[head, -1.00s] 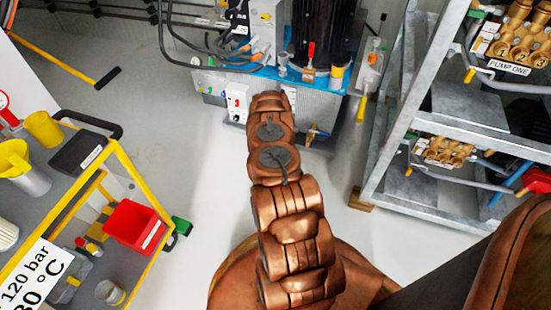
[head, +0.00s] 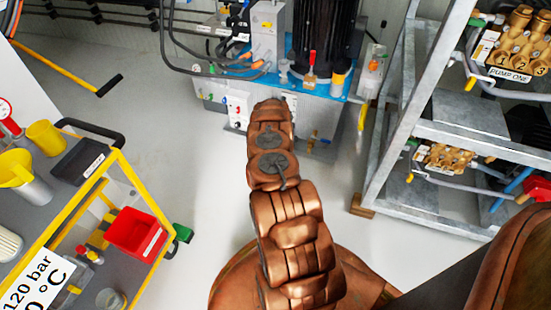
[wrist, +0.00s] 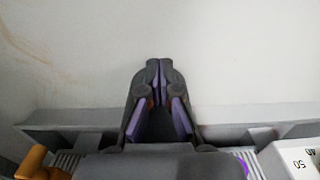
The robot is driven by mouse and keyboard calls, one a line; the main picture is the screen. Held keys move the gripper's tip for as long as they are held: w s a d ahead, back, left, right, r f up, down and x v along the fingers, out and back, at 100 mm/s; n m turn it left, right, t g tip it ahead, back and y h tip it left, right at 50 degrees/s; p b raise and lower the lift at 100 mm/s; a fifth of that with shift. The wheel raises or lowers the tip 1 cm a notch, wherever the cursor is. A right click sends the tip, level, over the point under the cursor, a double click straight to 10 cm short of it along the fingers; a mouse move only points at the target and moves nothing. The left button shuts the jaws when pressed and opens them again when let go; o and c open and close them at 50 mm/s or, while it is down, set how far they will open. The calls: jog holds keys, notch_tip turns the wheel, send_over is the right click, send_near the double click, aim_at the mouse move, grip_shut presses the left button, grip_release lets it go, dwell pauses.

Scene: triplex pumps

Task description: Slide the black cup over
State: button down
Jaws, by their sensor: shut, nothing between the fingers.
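I cannot make out a black cup in either view. My gripper (wrist: 152,66) shows in the middle of the wrist view, its two dark fingers with purple pads closed together at the tips and nothing seen between them. It points over a plain pale surface. In the head view my arm reaches toward the blue-topped machine, and the gripper itself is hidden behind the arm. On the blue top (head: 350,96) stand a small grey cup-like item (head: 283,69) and a white and yellow container (head: 338,80).
A grey trolley with a yellow frame (head: 143,168) and a red bin (head: 136,232) stands at the left. A metal rack (head: 395,130) with brass pumps (head: 446,157) stands at the right. A grey ledge (wrist: 70,133) crosses the lower wrist view. Pale floor (head: 185,150) is clear between them.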

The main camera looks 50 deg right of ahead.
jog(key=a+p, duration=0.1)
jog(key=s+a, duration=0.1)
jog(key=a, duration=0.1)
jog(key=shift+r+p, duration=0.2)
jog(key=shift+p, duration=0.2)
notch_tip(320, 180, up, 10)
jog(key=p, duration=0.2)
jog(key=shift+f+p, duration=0.15)
jog(key=shift+p, duration=0.2)
jog(key=shift+d, duration=0.1)
